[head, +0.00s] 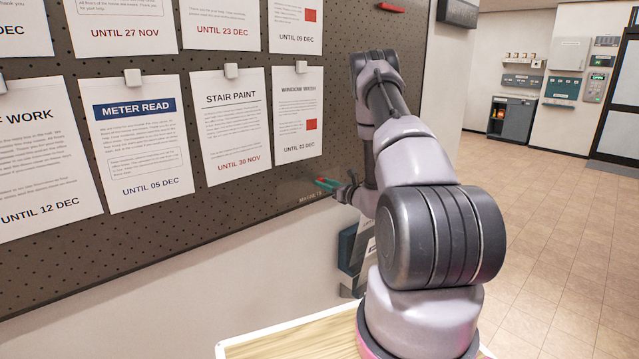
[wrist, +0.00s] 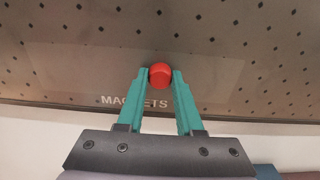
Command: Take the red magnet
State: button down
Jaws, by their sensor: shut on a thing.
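The red magnet (wrist: 160,75) is small and round. In the wrist view it sits between the two teal fingertips of my gripper (wrist: 160,79), which touch its sides. The dark pegboard (wrist: 230,60) is right behind it; I cannot tell whether the magnet still touches the board. In the head view my gripper (head: 327,184) is at the lower right of the board, above the "MAGNETS" label, with a bit of red showing at its tip.
Paper notices hang on the board under pale clips, among them the stair paint notice (head: 232,125) and the meter read notice (head: 146,150). A dark blue box (head: 347,248) is below the board. The tiled floor (head: 540,230) to the right is open.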

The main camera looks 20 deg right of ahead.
jog(key=shift+s+d, duration=0.1)
jog(key=shift+s, duration=0.1)
jog(key=shift+v, duration=1.1)
jog(key=shift+s, duration=0.2)
jog(key=v, duration=0.7)
jog(key=shift+r, duration=0.1)
